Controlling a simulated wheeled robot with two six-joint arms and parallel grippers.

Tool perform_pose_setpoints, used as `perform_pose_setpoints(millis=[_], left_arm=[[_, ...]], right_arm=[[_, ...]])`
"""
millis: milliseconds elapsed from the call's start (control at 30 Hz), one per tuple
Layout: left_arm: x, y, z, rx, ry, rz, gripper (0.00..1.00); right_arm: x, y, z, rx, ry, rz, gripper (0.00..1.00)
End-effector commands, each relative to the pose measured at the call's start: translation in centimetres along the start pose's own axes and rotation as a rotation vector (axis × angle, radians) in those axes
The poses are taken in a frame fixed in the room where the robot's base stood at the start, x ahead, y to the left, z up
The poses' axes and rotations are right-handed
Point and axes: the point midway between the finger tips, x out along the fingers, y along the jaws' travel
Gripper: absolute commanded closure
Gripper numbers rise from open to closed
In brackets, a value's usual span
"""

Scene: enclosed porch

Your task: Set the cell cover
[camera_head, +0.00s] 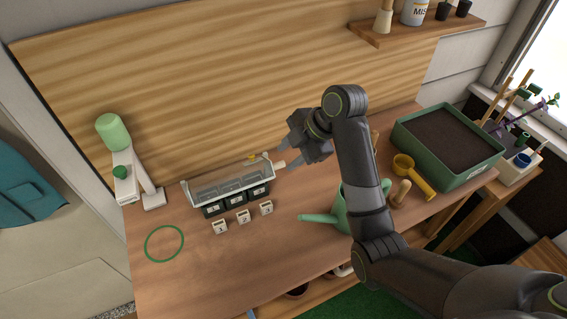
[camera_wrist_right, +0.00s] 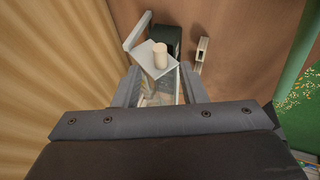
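A grey-white cell cover (camera_head: 232,178) with a ribbed, partly clear top stands tilted over a row of black cells (camera_head: 237,199) on the bench. A pale peg (camera_head: 280,165) juts from its right end. My right gripper (camera_head: 284,158) is at that end, fingers pointing left towards it. In the right wrist view, its fingers (camera_wrist_right: 160,85) are spread apart, with the cover's pale end plate and round peg (camera_wrist_right: 160,55) just ahead of and between them. I cannot tell whether they touch. My left gripper is not in view.
Several small numbered blocks (camera_head: 243,216) lie in front of the cells. A green ring (camera_head: 164,244) lies at left, near a green-topped white device (camera_head: 122,160). A green watering can (camera_head: 338,212), yellow scoop (camera_head: 413,176) and green planter (camera_head: 447,147) are at right.

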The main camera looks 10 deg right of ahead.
Motion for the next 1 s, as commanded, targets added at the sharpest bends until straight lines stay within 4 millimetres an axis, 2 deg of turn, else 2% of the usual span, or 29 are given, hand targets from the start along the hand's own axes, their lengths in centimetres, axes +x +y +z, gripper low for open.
perform_pose_setpoints(millis=[200,567,667,867,1000], left_arm=[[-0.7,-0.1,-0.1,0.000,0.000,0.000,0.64],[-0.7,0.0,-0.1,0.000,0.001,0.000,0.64],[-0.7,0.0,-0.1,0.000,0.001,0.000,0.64],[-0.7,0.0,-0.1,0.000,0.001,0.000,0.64],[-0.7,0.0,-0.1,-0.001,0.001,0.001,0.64]], right_arm=[[2.6,0.1,-0.1,0.000,0.001,0.000,0.62],[3.3,0.1,0.0,-0.001,-0.002,0.001,0.62],[3.3,0.1,0.0,-0.001,-0.002,0.001,0.71],[3.3,0.1,0.0,-0.001,-0.002,0.002,0.97],[3.3,0.1,0.0,-0.002,-0.002,0.003,1.00]])
